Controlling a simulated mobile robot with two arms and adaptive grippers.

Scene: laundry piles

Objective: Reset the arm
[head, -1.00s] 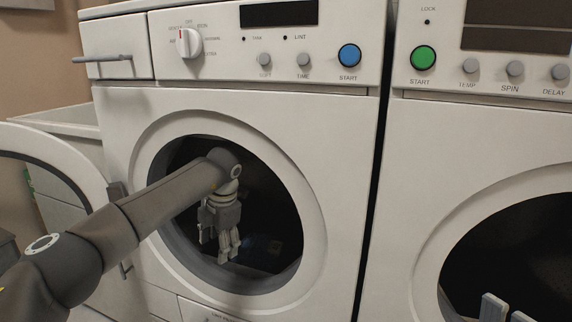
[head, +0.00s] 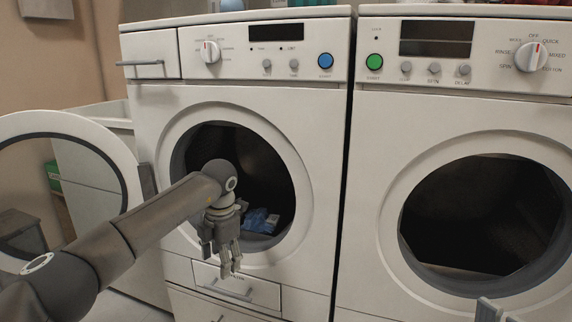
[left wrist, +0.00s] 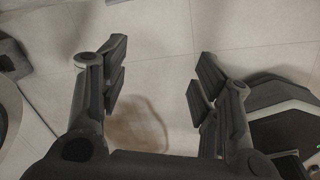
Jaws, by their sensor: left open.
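My left gripper (head: 226,258) hangs fingers down in front of the left machine, at the lower part of its round opening (head: 300,185). In the left wrist view its fingers are wide apart, with only tiled floor between them (left wrist: 158,85). A blue cloth (head: 258,220) lies inside the left drum, behind the gripper and apart from it. Only the grey tips of my right gripper (head: 497,312) show at the bottom edge, in front of the right machine; the rest is cut off.
The left machine's round door (head: 118,155) stands swung open to the left. The right machine's opening (head: 405,215) is dark, and no laundry is visible in it. A drawer (head: 262,293) sits below the left opening. A green item (head: 53,172) is at far left.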

